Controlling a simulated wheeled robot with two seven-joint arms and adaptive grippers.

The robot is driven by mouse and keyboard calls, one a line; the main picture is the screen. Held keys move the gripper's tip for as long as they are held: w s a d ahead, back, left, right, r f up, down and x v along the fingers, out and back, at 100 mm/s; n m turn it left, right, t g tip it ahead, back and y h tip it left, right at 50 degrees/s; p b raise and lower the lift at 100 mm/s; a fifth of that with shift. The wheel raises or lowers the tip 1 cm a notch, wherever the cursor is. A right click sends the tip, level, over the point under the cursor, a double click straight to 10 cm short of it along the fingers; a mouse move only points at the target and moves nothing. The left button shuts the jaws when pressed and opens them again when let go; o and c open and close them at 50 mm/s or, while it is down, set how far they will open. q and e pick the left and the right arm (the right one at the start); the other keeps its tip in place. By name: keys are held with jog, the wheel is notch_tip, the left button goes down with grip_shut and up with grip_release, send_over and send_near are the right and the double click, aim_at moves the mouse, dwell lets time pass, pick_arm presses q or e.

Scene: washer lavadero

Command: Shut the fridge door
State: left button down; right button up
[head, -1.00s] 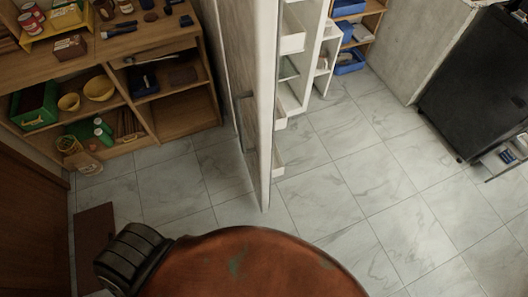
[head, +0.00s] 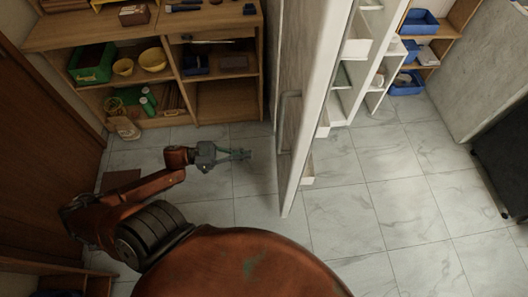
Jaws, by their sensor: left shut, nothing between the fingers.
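The fridge door (head: 318,95) stands open, seen nearly edge-on at the middle of the head view. Its outer face and a long vertical handle (head: 284,122) are on the left, and white shelves line its inner side on the right. My left gripper (head: 246,154) is shut and empty over the floor, left of the door, with a gap between its fingertips and the handle. The fridge interior (head: 372,75) shows partly behind the door. My right gripper is out of view.
A wooden shelf unit (head: 185,85) with bowls, a green crate and bottles stands at the back left. Blue bins (head: 417,22) sit on shelves at the back right. A dark appliance (head: 503,160) is at the right edge. The tiled floor (head: 400,210) right of the door is clear.

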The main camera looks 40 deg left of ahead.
aim_at(282, 153)
pick_arm(q)
jog(key=b+x, duration=0.1)
jog(key=x, duration=0.5)
jog(key=b+x, duration=0.1)
jog(key=x, duration=0.5)
jog(key=shift+f+b, duration=0.2)
jog(key=shift+b, duration=0.2)
jog(key=shift+w+d, duration=0.4)
jog(key=shift+w, duration=0.05)
jog(key=shift+r, duration=0.1)
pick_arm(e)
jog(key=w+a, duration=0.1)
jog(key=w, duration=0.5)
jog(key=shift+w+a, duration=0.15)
pick_arm(q)
jog(key=shift+w+d, duration=0.1)
